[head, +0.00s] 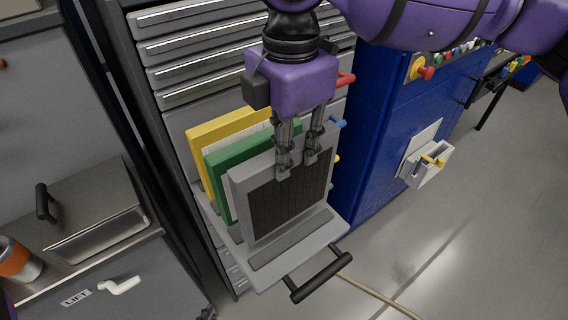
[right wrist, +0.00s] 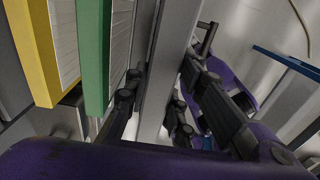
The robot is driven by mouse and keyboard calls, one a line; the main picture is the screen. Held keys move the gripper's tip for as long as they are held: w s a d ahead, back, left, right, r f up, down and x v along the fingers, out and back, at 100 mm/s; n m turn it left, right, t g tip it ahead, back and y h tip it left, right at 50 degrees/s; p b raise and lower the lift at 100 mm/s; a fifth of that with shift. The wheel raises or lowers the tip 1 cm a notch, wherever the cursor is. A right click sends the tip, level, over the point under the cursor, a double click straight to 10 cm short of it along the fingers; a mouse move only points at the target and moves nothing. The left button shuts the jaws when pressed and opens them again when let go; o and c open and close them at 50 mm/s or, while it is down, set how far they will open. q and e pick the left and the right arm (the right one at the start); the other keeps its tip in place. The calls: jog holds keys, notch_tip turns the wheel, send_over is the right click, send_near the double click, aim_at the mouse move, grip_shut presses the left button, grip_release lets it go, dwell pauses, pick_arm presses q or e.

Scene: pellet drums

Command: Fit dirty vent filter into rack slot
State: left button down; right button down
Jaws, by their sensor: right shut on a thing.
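The dirty vent filter (head: 290,203) has a grey frame and a dark brown mesh. It stands close to upright over the pull-out rack (head: 325,232). My right gripper (head: 297,168) is shut on its top edge. In the right wrist view the filter (right wrist: 160,75) shows edge-on as a grey panel between the fingers (right wrist: 155,110). Its lower edge is at the rack's front strip; I cannot tell if it sits in the slot. A green-framed filter (head: 222,165) and a yellow-framed filter (head: 205,135) stand behind it in the rack. My left gripper is not in view.
The rack has a black handle (head: 320,275) at its front. A grey drawer cabinet (head: 190,50) rises behind. A blue cabinet (head: 375,130) with a white holder (head: 430,165) stands at right. A grey bench (head: 110,265) is at left. Open floor lies front right.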

jog(key=f, duration=0.4)
jog(key=shift+a, duration=0.4)
jog(key=c, duration=1.5)
grip_release()
jog(key=shift+f, duration=0.1)
notch_tip(320, 180, up, 12)
jog(key=shift+r, duration=0.15)
